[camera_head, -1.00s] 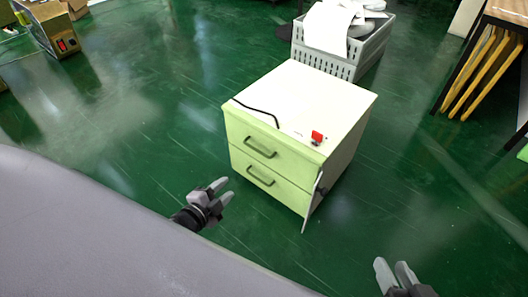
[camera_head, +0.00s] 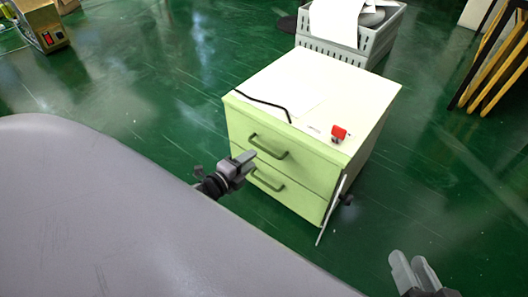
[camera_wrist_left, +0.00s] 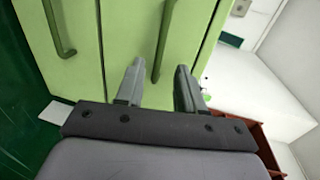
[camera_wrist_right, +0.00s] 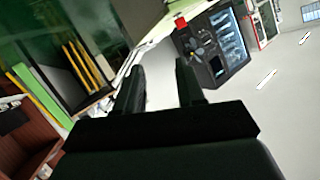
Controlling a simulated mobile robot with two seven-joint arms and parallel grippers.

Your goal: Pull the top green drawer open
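The cabinet has a light green front with two drawers. The top green drawer (camera_head: 308,161) is shut, with a dark green bar handle (camera_head: 268,148) on its face. The lower drawer (camera_head: 296,196) has a similar handle (camera_head: 266,181). My left gripper (camera_head: 248,163) is near the cabinet's front, overlapping the left end of the drawers in the head view. In the left wrist view its fingers (camera_wrist_left: 158,85) are apart, with a green handle (camera_wrist_left: 164,42) between them; contact cannot be told. My right gripper (camera_head: 416,268) is low at the right, away from the cabinet; its fingers (camera_wrist_right: 160,85) are apart and empty.
On the white cabinet top (camera_head: 330,85) lie a black cable (camera_head: 262,102) and a red item (camera_head: 339,132). A thin panel (camera_head: 331,208) leans at the cabinet's right front edge. A grey crate (camera_head: 347,54) stands behind. Green floor (camera_head: 140,95) is clear to the left.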

